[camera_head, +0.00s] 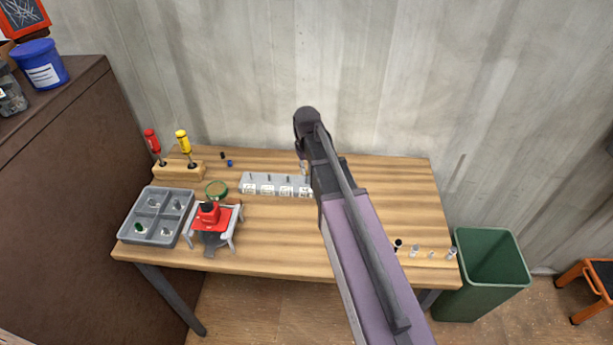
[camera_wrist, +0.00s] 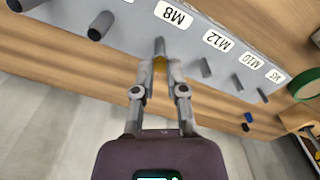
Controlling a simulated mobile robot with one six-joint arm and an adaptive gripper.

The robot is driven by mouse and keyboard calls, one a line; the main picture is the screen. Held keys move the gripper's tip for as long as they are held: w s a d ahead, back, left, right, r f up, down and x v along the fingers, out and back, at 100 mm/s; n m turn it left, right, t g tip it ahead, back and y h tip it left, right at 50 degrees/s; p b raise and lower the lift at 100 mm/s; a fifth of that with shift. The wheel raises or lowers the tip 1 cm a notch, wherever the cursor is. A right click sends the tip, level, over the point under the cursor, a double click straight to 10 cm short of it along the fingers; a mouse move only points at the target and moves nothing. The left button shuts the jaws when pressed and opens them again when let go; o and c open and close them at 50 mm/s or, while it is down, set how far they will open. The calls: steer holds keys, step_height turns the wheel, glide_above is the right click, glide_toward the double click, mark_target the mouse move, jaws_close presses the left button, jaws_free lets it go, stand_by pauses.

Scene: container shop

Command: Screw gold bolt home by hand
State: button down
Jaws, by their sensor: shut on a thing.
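A grey block (camera_head: 262,188) with white size labels and several upright grey studs stands on the wooden table. In the wrist view the block (camera_wrist: 128,18) shows labels M8, M12 and M10. My gripper (camera_wrist: 160,68) is shut at one stud (camera_wrist: 160,45) near the M8 label. A small gold patch (camera_wrist: 158,64), likely the gold bolt, shows between the fingertips and lies in line with that stud. The fingers hide most of it, so I cannot tell how far it is threaded. In the head view my arm covers the block's right end.
A grey compartment tray (camera_head: 128,232), a red vise-like fixture (camera_head: 212,217), a green round item (camera_head: 216,190) and a screwdriver holder (camera_head: 180,171) stand left. Small fasteners (camera_head: 414,251) line the front right. A green bin (camera_head: 490,270) stands beside the table.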

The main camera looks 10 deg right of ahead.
mark_target(307, 172)
steer(key=shift+m, duration=0.5)
steer(key=c, duration=0.6)
jaws_free()
step_height(307, 172, up, 6)
steer(key=p, duration=0.6)
steer(key=s+f+m+b, duration=0.1)
steer(key=s+f+b, duration=0.1)
steer(key=s, duration=1.4)
